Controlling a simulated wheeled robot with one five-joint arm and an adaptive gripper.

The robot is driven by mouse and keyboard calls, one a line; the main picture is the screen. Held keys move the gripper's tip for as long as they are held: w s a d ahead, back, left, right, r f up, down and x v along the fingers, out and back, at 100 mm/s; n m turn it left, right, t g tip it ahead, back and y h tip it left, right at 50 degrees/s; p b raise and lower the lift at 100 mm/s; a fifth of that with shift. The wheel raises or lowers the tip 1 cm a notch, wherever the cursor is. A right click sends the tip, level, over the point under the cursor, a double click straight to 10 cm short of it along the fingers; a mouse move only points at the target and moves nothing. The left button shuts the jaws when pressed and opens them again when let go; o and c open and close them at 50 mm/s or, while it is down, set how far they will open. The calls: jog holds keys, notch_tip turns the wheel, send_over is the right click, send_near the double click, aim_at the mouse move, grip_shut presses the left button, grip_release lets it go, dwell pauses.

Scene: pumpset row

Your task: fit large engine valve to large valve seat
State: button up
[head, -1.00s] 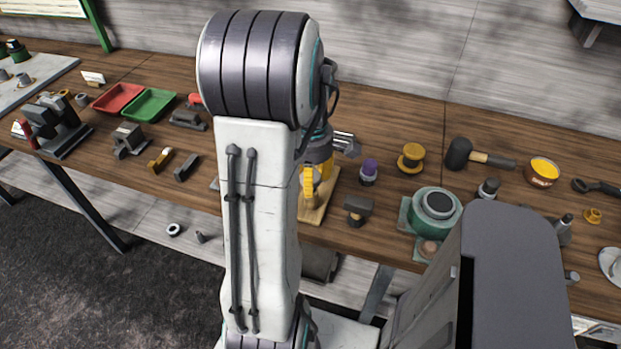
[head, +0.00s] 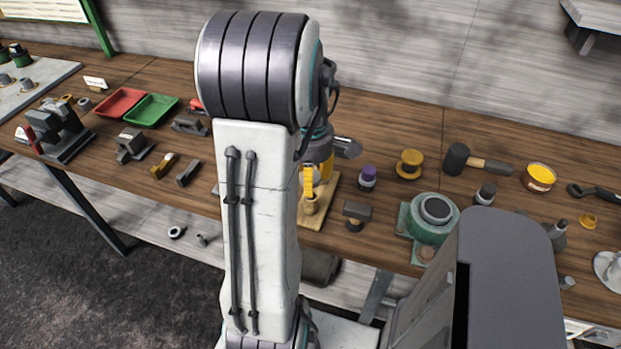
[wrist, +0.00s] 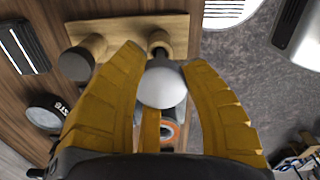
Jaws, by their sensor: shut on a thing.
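My gripper (wrist: 163,68) has yellow fingers closed on a pale silver round-headed part, the large engine valve (wrist: 163,86), in the wrist view. I cannot tell which is the large valve seat, or whether the valve touches anything. In the head view my gripper (head: 313,178) is over the board (head: 329,203), largely hidden by my arm.
Right of the board are a purple-topped part (head: 367,176), a hammer-shaped part (head: 356,213), a yellow spool (head: 409,164) and a green round housing (head: 431,222). A mallet (head: 457,158) lies behind. Left are red (head: 119,103) and green (head: 151,110) trays. The bench front edge is close.

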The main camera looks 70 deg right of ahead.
jog(key=shift+r+p, duration=1.45)
jog(key=shift+r, duration=0.55)
